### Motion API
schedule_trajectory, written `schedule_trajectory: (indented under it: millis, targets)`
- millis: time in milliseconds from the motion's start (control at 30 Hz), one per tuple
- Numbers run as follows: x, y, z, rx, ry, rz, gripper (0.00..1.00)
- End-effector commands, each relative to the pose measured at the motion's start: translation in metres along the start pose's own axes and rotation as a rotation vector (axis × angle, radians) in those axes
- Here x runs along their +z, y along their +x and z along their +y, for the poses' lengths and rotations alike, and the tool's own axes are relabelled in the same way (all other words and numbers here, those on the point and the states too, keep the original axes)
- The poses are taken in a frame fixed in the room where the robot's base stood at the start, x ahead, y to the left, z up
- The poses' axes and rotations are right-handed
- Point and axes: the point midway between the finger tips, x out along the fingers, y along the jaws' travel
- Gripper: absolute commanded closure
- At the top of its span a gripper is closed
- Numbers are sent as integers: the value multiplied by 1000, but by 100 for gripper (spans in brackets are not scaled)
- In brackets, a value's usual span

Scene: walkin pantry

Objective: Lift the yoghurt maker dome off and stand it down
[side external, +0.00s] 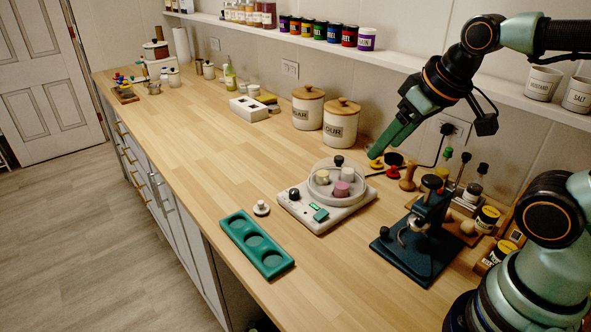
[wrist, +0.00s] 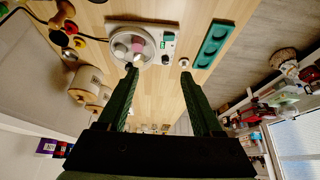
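The yoghurt maker (side external: 318,213) is a white base with a black knob and a small green display, standing on the wooden counter. Its clear dome (side external: 322,190) with a black knob (side external: 339,160) sits on it over pale and pink jars; base (wrist: 150,28) and dome (wrist: 120,40) also show in the wrist view. My gripper (side external: 373,154) is in the air above and behind the dome, to its right, apart from it. In the wrist view my gripper (wrist: 159,75) has its two green fingers spread with nothing between them.
A green tray (side external: 235,222) with three round recesses lies left of the yoghurt maker, beside a small white knobbed piece (side external: 261,208). A dark press stand (side external: 418,240) is close on the right. Two lidded canisters (side external: 341,122) stand behind. The counter farther left (side external: 190,140) is bare.

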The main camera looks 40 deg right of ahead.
Motion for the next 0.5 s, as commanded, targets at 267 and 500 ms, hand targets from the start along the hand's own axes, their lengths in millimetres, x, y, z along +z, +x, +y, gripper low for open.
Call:
schedule_trajectory:
  millis: [267,500]
  targets:
    - [-3,-1,1,1,17,-6,33]
    - [-38,0,12,26,250,-95,33]
